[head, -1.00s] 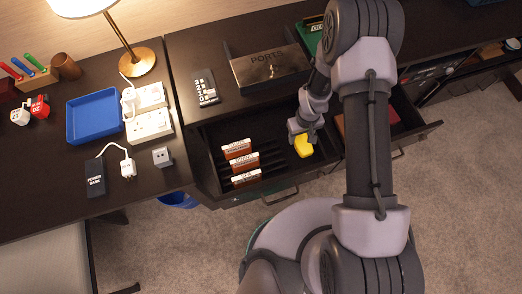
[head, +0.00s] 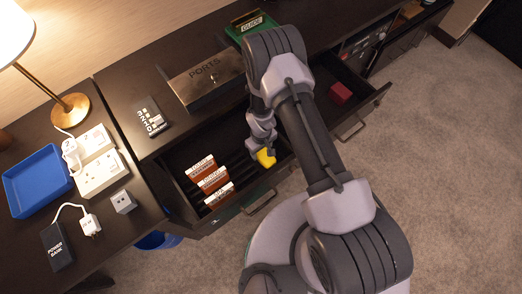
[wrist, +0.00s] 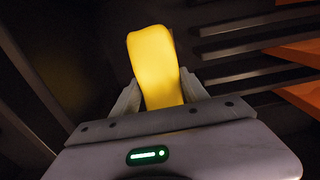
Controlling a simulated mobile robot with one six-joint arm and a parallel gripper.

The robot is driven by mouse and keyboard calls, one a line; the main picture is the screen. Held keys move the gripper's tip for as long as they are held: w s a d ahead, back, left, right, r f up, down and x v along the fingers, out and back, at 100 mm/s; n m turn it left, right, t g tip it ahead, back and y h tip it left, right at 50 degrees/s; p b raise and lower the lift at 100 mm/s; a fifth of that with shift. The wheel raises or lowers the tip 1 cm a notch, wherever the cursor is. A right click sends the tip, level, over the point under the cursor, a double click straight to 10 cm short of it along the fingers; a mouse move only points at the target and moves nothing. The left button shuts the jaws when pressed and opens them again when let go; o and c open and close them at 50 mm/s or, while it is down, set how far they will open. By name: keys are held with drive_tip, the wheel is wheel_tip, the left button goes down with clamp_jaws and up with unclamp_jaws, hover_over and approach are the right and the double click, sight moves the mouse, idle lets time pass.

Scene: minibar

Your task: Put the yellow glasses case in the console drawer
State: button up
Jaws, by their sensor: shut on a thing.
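The yellow glasses case (head: 266,158) is at my gripper (head: 262,148), over the open console drawer (head: 240,190) that has dark slats and several labelled boxes. In the wrist view the yellow case (wrist: 154,62) stands up between the two fingers of my gripper (wrist: 158,95), which are shut on it. The case is inside the drawer's outline, to the right of the labelled boxes. I cannot tell whether it touches the drawer floor. My arm hides part of the drawer's right side.
Labelled brown boxes (head: 208,178) stand in the drawer's left part. A second open drawer to the right holds a red box (head: 340,93). On the console top are a PORTS box (head: 207,80) and a black card (head: 152,117). A blue tray (head: 36,180) lies on the left desk.

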drive_tip(key=o, duration=1.2)
drive_tip(key=shift+f, duration=0.15)
drive_tip(key=shift+c, duration=0.2)
drive_tip(key=w+d+r+m+t+p, duration=0.1)
drive_tip(key=d+r+m+p, duration=0.15)
drive_tip(key=r, duration=1.75)
drive_tip(key=w+d+r+m+t+p, duration=0.1)
drive_tip(key=w+r+m+p, duration=0.15)
drive_tip(key=r, duration=1.75)
drive_tip(key=s+d+r+m+t+y, duration=0.1)
drive_tip(key=s+d+r+m+t, duration=0.1)
drive_tip(key=s+r, duration=0.7)
drive_tip(key=s+d+r+m+t+y, duration=0.1)
drive_tip(key=s+r+m, duration=0.3)
drive_tip(key=s+r, duration=0.6)
drive_tip(key=shift+s+d+t, duration=0.3)
drive_tip(key=shift+d+t, duration=0.1)
drive_tip(key=shift+d, duration=0.15)
